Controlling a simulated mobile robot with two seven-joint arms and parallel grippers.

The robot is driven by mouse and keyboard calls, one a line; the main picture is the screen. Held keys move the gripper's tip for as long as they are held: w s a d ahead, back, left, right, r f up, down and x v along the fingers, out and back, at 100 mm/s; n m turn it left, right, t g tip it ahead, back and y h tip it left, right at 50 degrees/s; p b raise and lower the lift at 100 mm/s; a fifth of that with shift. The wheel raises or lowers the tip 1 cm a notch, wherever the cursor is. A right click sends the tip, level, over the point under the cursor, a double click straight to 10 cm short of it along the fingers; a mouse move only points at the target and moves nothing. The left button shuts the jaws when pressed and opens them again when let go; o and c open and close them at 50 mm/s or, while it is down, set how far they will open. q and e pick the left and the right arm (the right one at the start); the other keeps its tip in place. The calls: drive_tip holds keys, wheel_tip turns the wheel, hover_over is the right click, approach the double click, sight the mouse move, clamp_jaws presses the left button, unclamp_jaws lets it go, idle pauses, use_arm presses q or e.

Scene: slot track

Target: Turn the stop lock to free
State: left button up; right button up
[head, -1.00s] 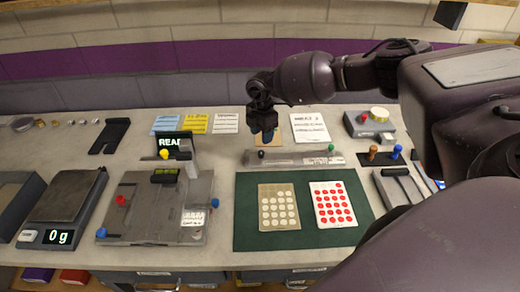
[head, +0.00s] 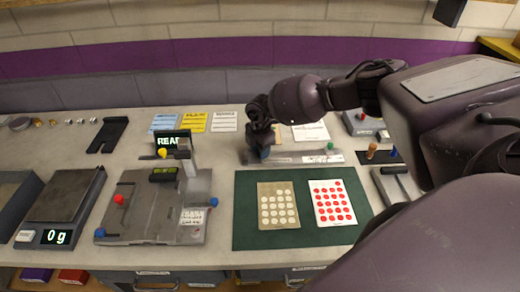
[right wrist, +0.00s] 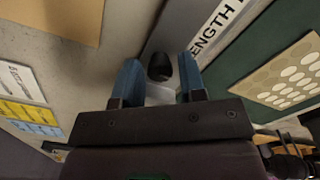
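The slot track (head: 297,158) is a long grey metal bar behind the green mat. It has a green knob (head: 330,147) near its right end and a black knob at its left end. The black knob (right wrist: 160,67) shows in the right wrist view, between the blue fingertips and slightly beyond them. The gripper hides it in the head view. My right gripper (head: 263,152) is open, pointing down over the track's left end, with gaps visible beside the knob. No part is readably marked as the stop lock. My left gripper is out of view.
A metal fixture (head: 140,228) with red, yellow and blue knobs and a small display stands left of the green mat (head: 270,240). Two dotted cards lie on the mat. A scale (head: 60,195) is at far left. A grey box (head: 362,122) stands at back right.

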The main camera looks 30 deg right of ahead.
drive_tip(key=c, duration=0.6)
